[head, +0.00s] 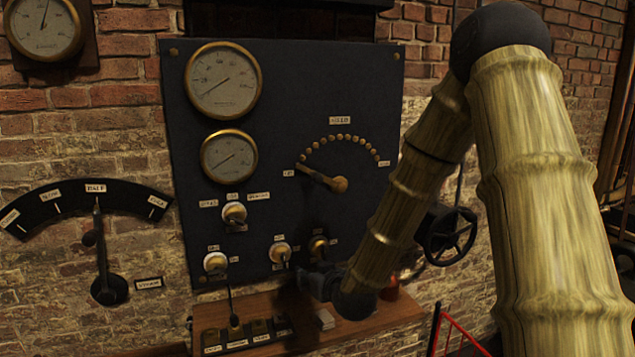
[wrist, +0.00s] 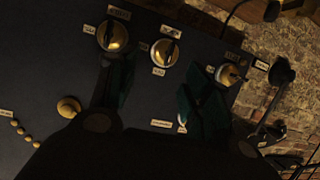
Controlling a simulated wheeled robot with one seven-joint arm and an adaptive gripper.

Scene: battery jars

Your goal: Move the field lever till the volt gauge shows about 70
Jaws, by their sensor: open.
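The field lever (head: 322,179) is on the dark panel, below an arc of brass studs. Its brass hub (head: 340,184) is at the right and its arm points left and slightly up, to the arc's left end. Two brass-rimmed gauges, an upper one (head: 223,80) and a lower one (head: 229,157), are at the panel's left; both needles appear to point lower left. Their lettering is too small to tell which is volts. My gripper (wrist: 158,88) is open and empty, its dark green fingers before the panel's knobs. In the head view it is dark, near the panel's lower edge, below the lever.
Several rotary switches, such as one brass knob (head: 281,252), sit low on the panel. A wooden shelf (head: 375,312) juts out below. A steam lever (head: 103,255) is on the wall at left. A handwheel (head: 450,236) stands right of the panel, partly behind my arm.

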